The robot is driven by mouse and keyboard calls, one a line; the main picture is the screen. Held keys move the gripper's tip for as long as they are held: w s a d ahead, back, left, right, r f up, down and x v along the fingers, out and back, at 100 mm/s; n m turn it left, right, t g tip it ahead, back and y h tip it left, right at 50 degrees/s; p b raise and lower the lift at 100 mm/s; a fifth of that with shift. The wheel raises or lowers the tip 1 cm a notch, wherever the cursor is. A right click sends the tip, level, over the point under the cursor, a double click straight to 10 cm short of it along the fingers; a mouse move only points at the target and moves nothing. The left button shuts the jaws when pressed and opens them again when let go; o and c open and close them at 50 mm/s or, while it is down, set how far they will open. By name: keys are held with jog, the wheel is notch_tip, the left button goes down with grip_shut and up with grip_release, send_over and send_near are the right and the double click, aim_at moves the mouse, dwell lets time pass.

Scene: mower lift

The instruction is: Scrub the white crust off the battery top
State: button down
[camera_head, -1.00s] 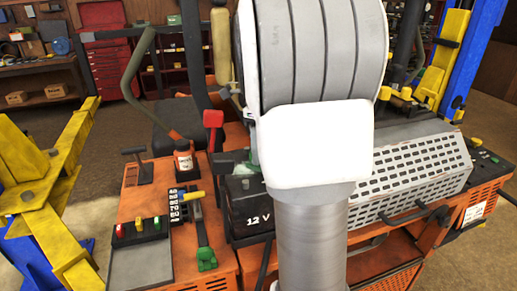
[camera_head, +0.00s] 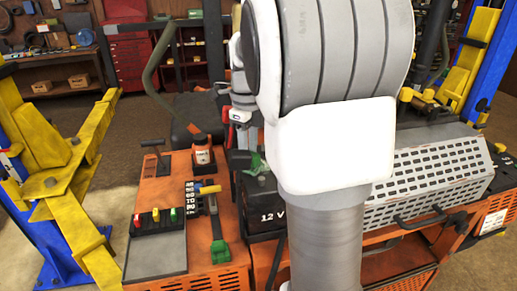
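The black battery (camera_head: 262,212) marked "12 V" sits in the orange machine, left of my arm's large column. Its right side is hidden behind the column. A green piece (camera_head: 257,164) stands at its top. I cannot make out any white crust from here. A white and grey end part of my arm hangs over the area behind the battery, beside a red patch. My gripper's fingers are not clear there, so I cannot tell whether they are open or hold anything. I cannot identify a brush.
A perforated grey cover (camera_head: 430,183) lies right. Yellow lift arms (camera_head: 65,190) stand left.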

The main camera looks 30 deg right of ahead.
jog(key=shift+a+f, duration=0.15)
jog(key=shift+a, duration=0.15)
jog(key=shift+w+p, duration=0.15)
jog(key=shift+p, duration=0.25)
jog(key=shift+s+d+r+p, duration=0.1)
jog(key=shift+s+d, duration=0.1)
jog(key=shift+d, duration=0.6)
jog(key=shift+s+d+r+p, duration=0.1)
jog(key=shift+s+d, duration=0.05)
jog(key=shift+d, duration=0.6)
jog(key=shift+s+d+p, duration=0.1)
jog(key=shift+s+d, duration=0.1)
jog(key=shift+d, duration=0.6)
jog(key=shift+s+d+f, duration=0.1)
jog(key=shift+s+d, duration=0.15)
jog(key=shift+d, duration=0.55)
jog(key=shift+s+d+f, duration=0.1)
jog(key=shift+s+d, duration=0.15)
jog(key=shift+d, duration=0.55)
jog(key=shift+r+p, duration=0.15)
jog(key=shift+p, duration=0.2)
